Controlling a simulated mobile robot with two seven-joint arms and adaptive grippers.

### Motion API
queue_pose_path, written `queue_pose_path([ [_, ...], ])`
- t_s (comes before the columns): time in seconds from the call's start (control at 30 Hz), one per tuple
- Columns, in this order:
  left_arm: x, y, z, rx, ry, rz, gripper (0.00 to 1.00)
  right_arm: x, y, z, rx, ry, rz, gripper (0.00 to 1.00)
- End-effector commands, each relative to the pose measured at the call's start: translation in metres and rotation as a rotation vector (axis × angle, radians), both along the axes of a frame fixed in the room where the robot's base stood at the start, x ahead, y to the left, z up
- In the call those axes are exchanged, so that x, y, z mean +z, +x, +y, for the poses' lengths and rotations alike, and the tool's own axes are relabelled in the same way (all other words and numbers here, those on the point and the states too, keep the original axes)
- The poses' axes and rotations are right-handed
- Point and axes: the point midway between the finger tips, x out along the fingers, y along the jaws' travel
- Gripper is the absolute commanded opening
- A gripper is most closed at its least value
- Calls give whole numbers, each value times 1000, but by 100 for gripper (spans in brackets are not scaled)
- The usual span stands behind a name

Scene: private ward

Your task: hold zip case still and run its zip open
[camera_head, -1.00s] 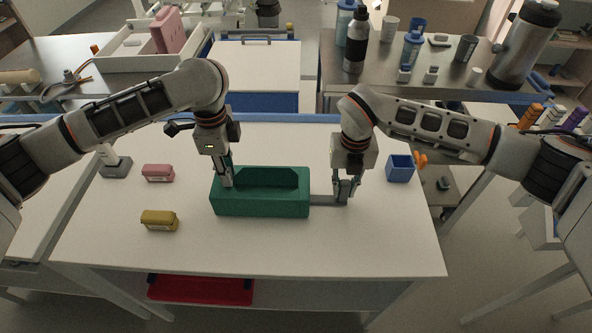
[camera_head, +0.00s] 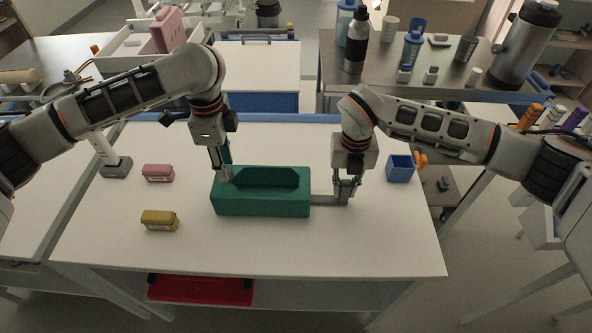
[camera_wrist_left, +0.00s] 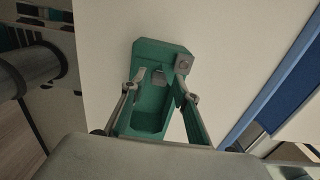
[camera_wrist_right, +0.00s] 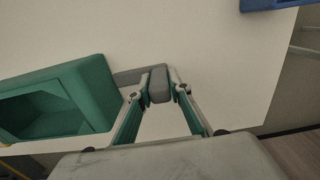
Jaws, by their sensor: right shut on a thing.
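The green zip case (camera_head: 262,207) lies on the white table, its top showing a long opening with a hollow inside. A grey tab (camera_head: 322,200) sticks out from its right end. My right gripper (camera_head: 345,192) is shut on this tab, also seen between its fingertips in the right wrist view (camera_wrist_right: 159,84). My left gripper (camera_head: 224,176) is over the case's left end, fingers apart. In the left wrist view a small grey piece (camera_wrist_left: 158,76) shows between its fingertips, and a grey block (camera_wrist_left: 184,63) sits at the case's corner. Contact there is unclear.
A pink box (camera_head: 158,173) and a yellow box (camera_head: 160,220) lie left of the case. A grey-based stand (camera_head: 117,167) is at the far left. The table front is clear.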

Motion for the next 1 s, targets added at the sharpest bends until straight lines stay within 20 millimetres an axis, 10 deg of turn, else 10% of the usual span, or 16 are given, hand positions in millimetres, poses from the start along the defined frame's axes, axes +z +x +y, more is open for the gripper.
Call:
queue_pose_path([
  [0.77,53,-2,-2,-3,-3,3,30,0,-1,1,1,2,1,0],
  [0.93,53,-2,-2,-3,-3,3,69,0,-1,1,1,2,1,0],
  [1.0,53,-2,-2,-3,-3,3,69,0,-1,1,1,2,1,0],
])
